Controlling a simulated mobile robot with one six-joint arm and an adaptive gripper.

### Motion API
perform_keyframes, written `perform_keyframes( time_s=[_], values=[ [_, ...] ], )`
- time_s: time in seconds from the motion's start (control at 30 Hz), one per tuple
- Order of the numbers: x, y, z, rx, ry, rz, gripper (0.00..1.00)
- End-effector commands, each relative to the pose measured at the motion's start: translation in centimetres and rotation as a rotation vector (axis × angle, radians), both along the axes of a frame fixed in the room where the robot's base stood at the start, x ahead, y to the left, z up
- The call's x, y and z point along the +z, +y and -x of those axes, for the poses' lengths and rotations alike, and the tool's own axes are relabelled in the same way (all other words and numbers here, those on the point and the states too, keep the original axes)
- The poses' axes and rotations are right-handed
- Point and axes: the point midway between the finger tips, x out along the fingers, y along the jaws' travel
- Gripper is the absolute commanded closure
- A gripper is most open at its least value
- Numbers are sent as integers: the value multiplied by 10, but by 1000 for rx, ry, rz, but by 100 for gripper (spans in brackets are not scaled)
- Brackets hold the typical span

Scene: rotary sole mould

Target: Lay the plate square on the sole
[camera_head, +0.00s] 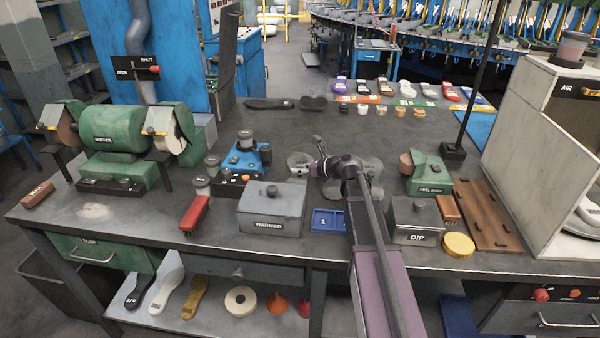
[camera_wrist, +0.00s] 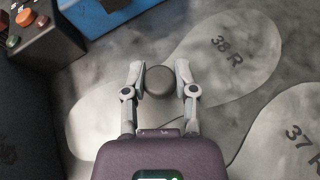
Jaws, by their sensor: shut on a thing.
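My gripper (camera_head: 322,168) is over the middle of the bench, between the warmer and the heel press side. In the wrist view its two fingers (camera_wrist: 160,88) are shut on a dark round knob (camera_wrist: 160,80). A pale grey sole shape marked 38 R (camera_wrist: 232,52) lies under and around the knob, running from upper right to lower left. A second sole shape marked 37 R (camera_wrist: 295,130) lies to its right. I cannot tell whether the knob belongs to a plate, nor whether it touches the sole shape below. The knob hides the shape's middle.
The grey warmer box (camera_head: 272,212) and a blue tray (camera_head: 322,221) stand in front. A blue unit with buttons (camera_head: 243,160) stands left.

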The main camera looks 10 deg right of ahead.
Motion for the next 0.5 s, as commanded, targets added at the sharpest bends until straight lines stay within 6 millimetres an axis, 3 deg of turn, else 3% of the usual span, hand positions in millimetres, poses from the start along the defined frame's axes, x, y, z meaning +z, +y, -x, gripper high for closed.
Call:
perform_keyframes(
  time_s=[0.37, 0.4, 0.5],
  values=[
    [-3, 0, 0, 0, 0, 0, 100],
    [-3, 0, 0, 0, 0, 0, 57],
    [-2, 0, 0, 0, 0, 0, 29]
  ],
)
